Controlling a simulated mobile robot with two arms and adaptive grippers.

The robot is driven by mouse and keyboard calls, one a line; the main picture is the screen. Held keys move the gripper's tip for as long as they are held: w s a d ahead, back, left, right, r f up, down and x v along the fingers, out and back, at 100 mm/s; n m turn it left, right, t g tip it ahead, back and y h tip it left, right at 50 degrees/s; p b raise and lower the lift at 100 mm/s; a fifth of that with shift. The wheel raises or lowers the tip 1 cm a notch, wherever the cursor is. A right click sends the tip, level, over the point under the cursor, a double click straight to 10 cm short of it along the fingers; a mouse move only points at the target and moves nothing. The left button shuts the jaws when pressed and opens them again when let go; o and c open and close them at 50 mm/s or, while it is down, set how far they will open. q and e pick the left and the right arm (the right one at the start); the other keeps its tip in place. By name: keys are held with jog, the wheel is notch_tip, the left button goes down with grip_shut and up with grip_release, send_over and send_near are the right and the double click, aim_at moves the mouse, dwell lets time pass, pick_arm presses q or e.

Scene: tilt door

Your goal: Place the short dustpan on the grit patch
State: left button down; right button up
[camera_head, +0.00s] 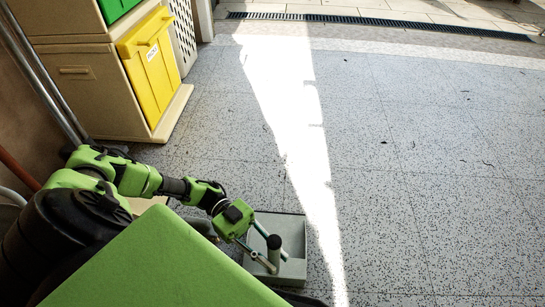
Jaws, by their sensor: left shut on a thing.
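A grey-green dustpan (292,229) with a raised rim is at the bottom centre of the head view. A short upright post, its handle, stands up from it. My left gripper (272,260) reaches over the dustpan from the left and is shut on the handle. I cannot tell whether the dustpan touches the floor or is held just above it. No clearly bounded grit patch stands out; small dark bits (383,141) are scattered over the speckled grey floor (420,150). My right gripper is not in view.
A beige cabinet (88,95) with a yellow bin front (155,68) stands at the upper left. A drain grate (380,23) crosses the far floor. A bright sunlight strip (285,100) runs down the middle. The floor to the right is open.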

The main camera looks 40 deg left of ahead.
aim_at(272, 240)
pick_arm(q)
jog(key=shift+f, duration=0.2)
jog(key=c, duration=1.8)
grip_release()
jog(key=shift+o, duration=0.2)
jog(key=o, duration=0.3)
notch_tip(272, 240, up, 10)
jog(key=shift+r, duration=0.1)
